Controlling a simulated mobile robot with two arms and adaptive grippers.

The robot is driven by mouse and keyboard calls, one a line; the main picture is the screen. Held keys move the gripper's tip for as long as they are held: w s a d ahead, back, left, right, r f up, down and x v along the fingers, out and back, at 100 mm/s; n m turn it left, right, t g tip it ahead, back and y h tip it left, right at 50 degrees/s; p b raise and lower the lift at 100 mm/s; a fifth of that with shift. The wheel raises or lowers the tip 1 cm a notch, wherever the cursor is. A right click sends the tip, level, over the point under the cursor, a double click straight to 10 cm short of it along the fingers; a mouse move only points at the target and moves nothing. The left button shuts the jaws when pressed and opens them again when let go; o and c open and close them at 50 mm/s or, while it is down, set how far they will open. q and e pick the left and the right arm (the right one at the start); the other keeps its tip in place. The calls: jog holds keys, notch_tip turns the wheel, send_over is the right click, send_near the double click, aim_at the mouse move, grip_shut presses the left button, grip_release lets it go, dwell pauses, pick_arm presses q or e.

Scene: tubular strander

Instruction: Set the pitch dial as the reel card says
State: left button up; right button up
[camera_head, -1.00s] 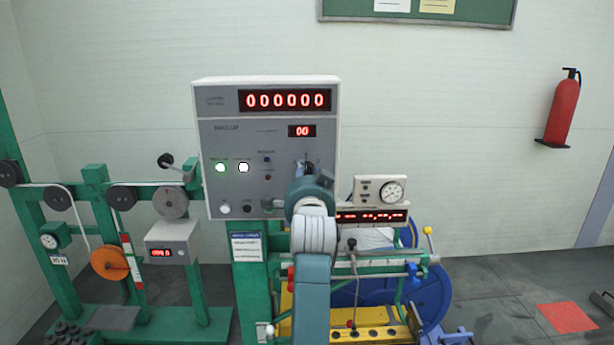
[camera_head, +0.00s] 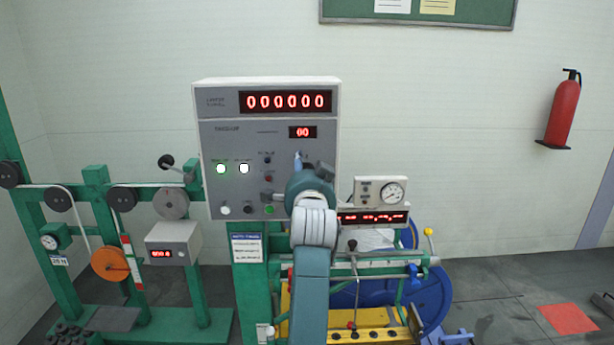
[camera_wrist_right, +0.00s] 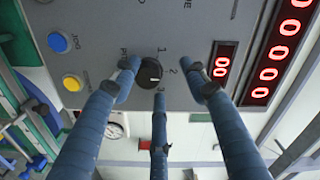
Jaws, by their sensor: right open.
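The pitch dial (camera_wrist_right: 150,74) is a black round knob on the grey panel, with the numerals 1, 2 and 3 around it and a partly hidden label beginning "PI". Its small white mark faces the numeral side, toward 2 or 3; I cannot tell which. My right gripper (camera_wrist_right: 161,88) is open, its three blue fingers spread around the dial; the closest fingertip overlaps its edge, contact unclear. In the head view, my right gripper (camera_head: 301,161) is at the panel and hides the dial. My left gripper is not in view. I cannot make out a reel card.
The grey control cabinet (camera_head: 220,130) has red displays and lit buttons. A blue-headed notice (camera_head: 247,247) below has text too small to read. A gauge box (camera_head: 381,191) stands right of my arm. Wall and floor to the right are mostly clear around a fire extinguisher (camera_head: 563,110).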

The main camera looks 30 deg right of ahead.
aim_at(306, 133)
notch_tip(306, 133, up, 8)
jog(key=shift+r, duration=0.1)
jog(key=shift+a, duration=0.1)
dwell(0.3)
